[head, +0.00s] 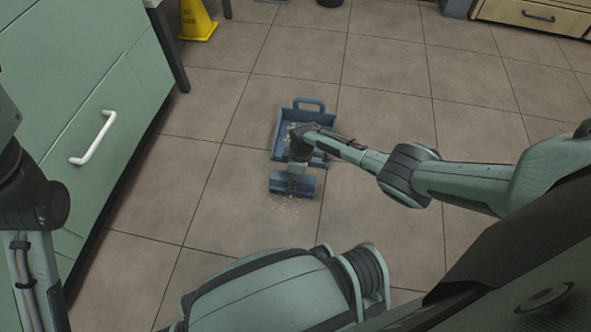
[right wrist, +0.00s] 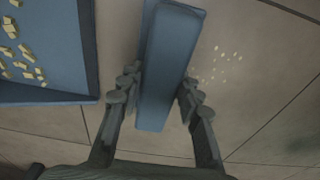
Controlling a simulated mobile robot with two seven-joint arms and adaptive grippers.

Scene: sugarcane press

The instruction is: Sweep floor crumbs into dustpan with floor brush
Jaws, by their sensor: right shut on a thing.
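The blue dustpan (head: 280,138) lies on the floor with its handle at the far side. My right arm partly covers it. In the right wrist view the dustpan (right wrist: 60,92) is at the left with several yellowish crumbs (right wrist: 22,62) inside. My right gripper (head: 297,172) is shut on the blue floor brush (head: 281,186), just on the near side of the dustpan. In the right wrist view the brush (right wrist: 168,65) sits between both fingers of the gripper (right wrist: 158,94). Scattered small crumbs (head: 284,208) lie on the floor beside the brush. My left gripper is out of view.
A green cabinet (head: 75,85) with a white handle (head: 94,140) stands along the left. A yellow floor sign (head: 197,20) is at the back left. A wooden drawer (head: 530,14) is at the back right. The tiled floor (head: 385,75) around the dustpan is mostly clear.

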